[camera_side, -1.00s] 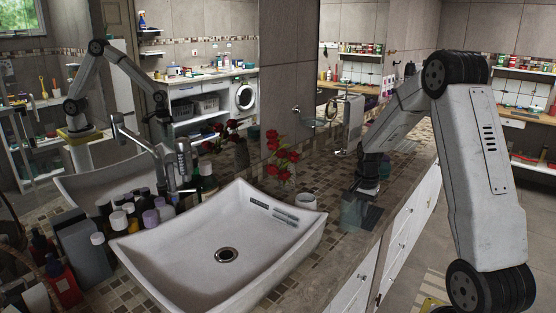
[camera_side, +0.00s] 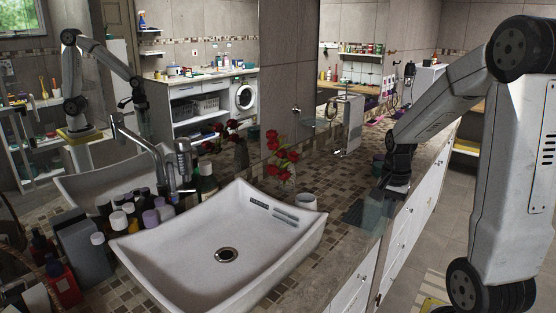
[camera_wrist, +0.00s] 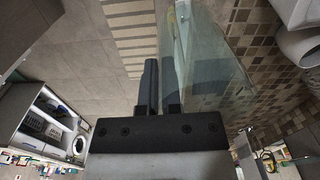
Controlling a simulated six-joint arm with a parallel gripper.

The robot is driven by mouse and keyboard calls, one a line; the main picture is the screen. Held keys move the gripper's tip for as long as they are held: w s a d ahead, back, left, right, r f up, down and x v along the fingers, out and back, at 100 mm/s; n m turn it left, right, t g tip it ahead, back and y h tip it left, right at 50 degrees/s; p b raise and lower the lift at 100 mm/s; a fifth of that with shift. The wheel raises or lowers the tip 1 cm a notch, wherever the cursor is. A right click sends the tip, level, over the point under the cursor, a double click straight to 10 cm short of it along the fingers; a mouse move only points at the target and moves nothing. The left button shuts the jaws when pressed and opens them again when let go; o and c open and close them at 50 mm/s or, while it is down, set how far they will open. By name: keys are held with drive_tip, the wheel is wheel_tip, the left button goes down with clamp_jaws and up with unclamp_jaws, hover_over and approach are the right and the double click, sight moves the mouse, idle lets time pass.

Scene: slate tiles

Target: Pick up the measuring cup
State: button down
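The measuring cup (camera_side: 376,212) is clear, faintly green glass, at the right edge of the counter, right of the sink in the side view. It also shows in the wrist view (camera_wrist: 215,62), just right of my fingers. My gripper (camera_side: 392,190) is at the cup's upper part. In the wrist view the fingers of my gripper (camera_wrist: 161,88) stand close together with the glass wall between them, so it looks shut on the cup's side. The glass is hard to make out, and its contact with the counter is unclear.
A white sink (camera_side: 160,250) fills the middle of the mosaic counter, with a small white cup (camera_side: 305,201) at its right corner. Red flowers (camera_side: 281,160) and several bottles (camera_side: 130,215) stand near the mirror. Floor (camera_wrist: 75,50) lies open beyond the counter edge.

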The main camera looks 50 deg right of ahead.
drive_tip(key=shift+s+a+r, duration=0.1)
drive_tip(key=shift+s+a, duration=0.05)
drive_tip(key=shift+s, duration=0.05)
drive_tip(key=shift+w, duration=0.1)
idle(0.5)
drive_tip(key=shift+w+a+n, duration=0.25)
drive_tip(key=shift+w+n, duration=0.15)
drive_tip(key=shift+w, duration=0.1)
drive_tip(key=w+a+r+n, duration=0.1)
drive_tip(key=w+a+n, duration=1.5)
drive_tip(key=a, duration=0.6)
drive_tip(key=shift+w, duration=1)
drive_tip(key=shift+d, duration=0.1)
